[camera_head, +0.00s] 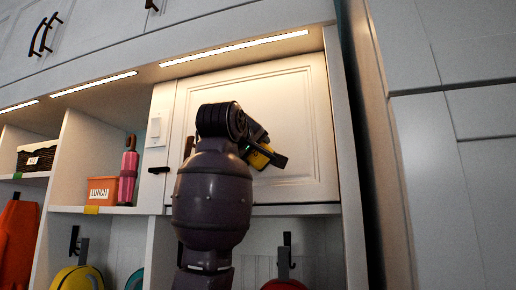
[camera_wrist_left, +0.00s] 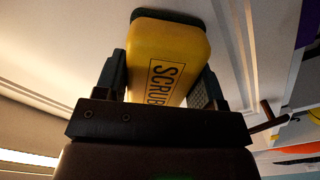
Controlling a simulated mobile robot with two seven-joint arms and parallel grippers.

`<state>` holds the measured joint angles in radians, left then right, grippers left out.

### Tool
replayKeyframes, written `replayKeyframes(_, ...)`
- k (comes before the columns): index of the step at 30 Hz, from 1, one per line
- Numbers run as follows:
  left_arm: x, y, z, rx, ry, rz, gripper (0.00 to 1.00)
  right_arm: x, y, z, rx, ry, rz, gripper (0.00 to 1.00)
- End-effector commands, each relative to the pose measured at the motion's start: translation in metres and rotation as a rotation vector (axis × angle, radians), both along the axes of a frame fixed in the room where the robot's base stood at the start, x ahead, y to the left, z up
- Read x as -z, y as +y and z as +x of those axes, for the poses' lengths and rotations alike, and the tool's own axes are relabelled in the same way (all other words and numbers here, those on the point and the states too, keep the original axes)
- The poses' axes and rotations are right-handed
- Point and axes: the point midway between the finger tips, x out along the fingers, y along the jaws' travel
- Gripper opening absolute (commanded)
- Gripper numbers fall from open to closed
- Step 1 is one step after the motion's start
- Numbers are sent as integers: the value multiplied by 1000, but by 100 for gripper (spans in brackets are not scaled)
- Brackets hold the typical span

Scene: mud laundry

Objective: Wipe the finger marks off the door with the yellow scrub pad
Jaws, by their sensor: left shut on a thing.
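The white panelled door (camera_head: 300,130) closes a cupboard under a lit shelf edge in the head view. My left arm rises in front of its left part and hides some of it. My left gripper (camera_head: 268,150) is at the door's middle, shut on the yellow scrub pad (camera_head: 257,160). In the left wrist view the pad (camera_wrist_left: 165,62), lettered "SCRUB", sits between both fingers, its far end by the door (camera_wrist_left: 75,45). I cannot tell whether it touches the door. No finger marks can be made out. My right gripper is not in view.
A white switch plate (camera_head: 156,129) is beside the door. Hooks with hanging things are below. A grey-white panel (camera_head: 450,150) stands right.

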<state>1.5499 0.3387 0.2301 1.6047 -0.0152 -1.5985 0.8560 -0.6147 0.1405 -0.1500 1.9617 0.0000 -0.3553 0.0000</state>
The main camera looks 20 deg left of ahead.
Motion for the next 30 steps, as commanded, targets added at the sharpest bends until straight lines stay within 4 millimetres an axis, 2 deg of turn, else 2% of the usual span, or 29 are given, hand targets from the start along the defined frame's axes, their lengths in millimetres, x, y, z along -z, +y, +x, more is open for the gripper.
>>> replayKeyframes(6,1,17,-1,-3,1,-1,44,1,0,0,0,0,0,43)
replayKeyframes(16,1,28,-1,-1,1,0,44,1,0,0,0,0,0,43)
replayKeyframes(30,1,58,-3,-1,1,0,44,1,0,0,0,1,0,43)
